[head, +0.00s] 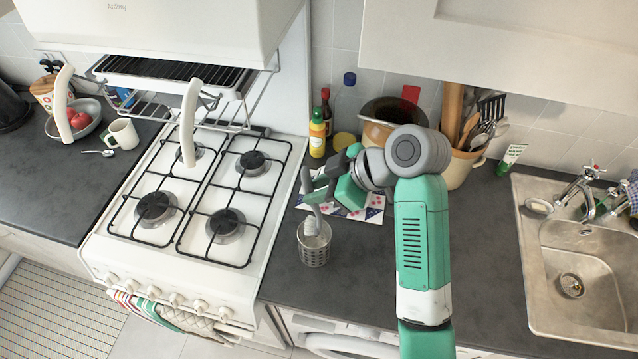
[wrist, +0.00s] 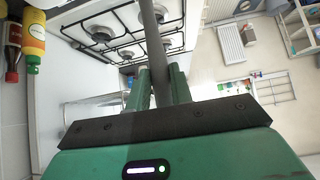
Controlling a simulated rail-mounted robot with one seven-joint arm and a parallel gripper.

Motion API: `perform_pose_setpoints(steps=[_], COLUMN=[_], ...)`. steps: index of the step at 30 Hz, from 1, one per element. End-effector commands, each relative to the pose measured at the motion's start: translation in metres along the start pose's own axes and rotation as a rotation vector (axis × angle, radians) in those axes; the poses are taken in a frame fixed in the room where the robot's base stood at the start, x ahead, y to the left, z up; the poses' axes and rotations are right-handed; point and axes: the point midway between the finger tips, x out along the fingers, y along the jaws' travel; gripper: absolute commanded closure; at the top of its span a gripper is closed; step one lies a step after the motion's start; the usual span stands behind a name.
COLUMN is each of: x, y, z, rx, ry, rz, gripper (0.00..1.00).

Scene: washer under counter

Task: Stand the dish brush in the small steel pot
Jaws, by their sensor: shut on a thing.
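The small steel pot (head: 314,250) is a perforated cylinder standing upright on the dark counter, just right of the stove. The dish brush (head: 312,222) is grey with a pale head, and it is roughly upright with its head down at the pot's mouth. The head seems to be at least partly inside the rim; its depth and any contact with the pot cannot be told. My gripper (head: 314,188) is above the pot, shut on the brush handle. In the wrist view the grey handle (wrist: 161,42) runs between the two fingers of my gripper (wrist: 159,82).
A white gas stove (head: 95,248) stands left of the pot. Behind are a patterned mat (head: 374,216), a yellow bottle (head: 317,133), a brown pot (head: 378,128) and a utensil crock (head: 459,170). A sink (head: 535,290) is at the right. Counter right of the pot is clear.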

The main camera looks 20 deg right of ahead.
Motion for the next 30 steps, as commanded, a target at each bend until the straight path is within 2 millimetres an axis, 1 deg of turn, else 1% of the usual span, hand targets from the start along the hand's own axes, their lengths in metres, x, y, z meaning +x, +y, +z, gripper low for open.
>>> perform_pose_setpoints(steps=[1,3,21,30], x=[0.006,0.011,0.050,0.052], y=[0.000,0.000,0.001,0.001], z=[0.006,0.010,0.049,0.052], rx=[0.001,0.001,0.000,0.000], ry=[0.000,0.001,0.000,0.000], rz=[0.000,-0.001,0.000,0.000], gripper=[1.00,1.00,1.00,1.00])
